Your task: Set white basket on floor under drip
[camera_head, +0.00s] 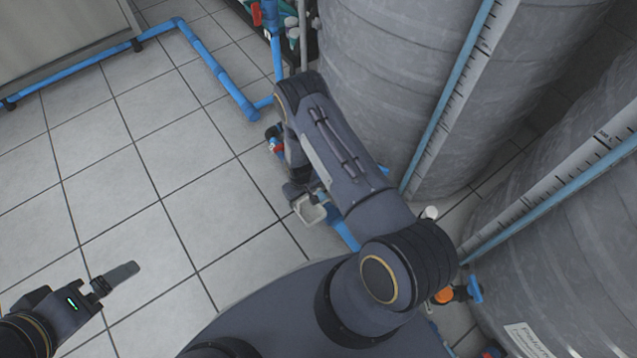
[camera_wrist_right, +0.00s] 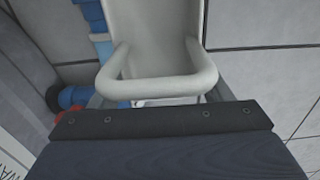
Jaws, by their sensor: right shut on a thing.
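The white basket (camera_head: 311,209) shows small in the head view, below my right gripper (camera_head: 300,189) and beside a blue pipe near the big tanks. In the right wrist view the basket (camera_wrist_right: 155,35) fills the upper middle, with its rounded handle (camera_wrist_right: 160,88) close to the gripper. My right gripper is shut on the basket; its fingertips are mostly hidden. Whether the basket touches the floor I cannot tell. My left gripper (camera_head: 120,277) is over bare floor at the lower left, away from the basket; its fingers overlap in the picture. No drip can be made out.
Large grey tanks (camera_head: 385,75) with measuring strips stand at the right. Blue pipes (camera_head: 215,68) run along the floor at the back, and a red-handled valve (camera_head: 277,146) sits near my right arm. The tiled floor (camera_head: 140,190) at the left is clear.

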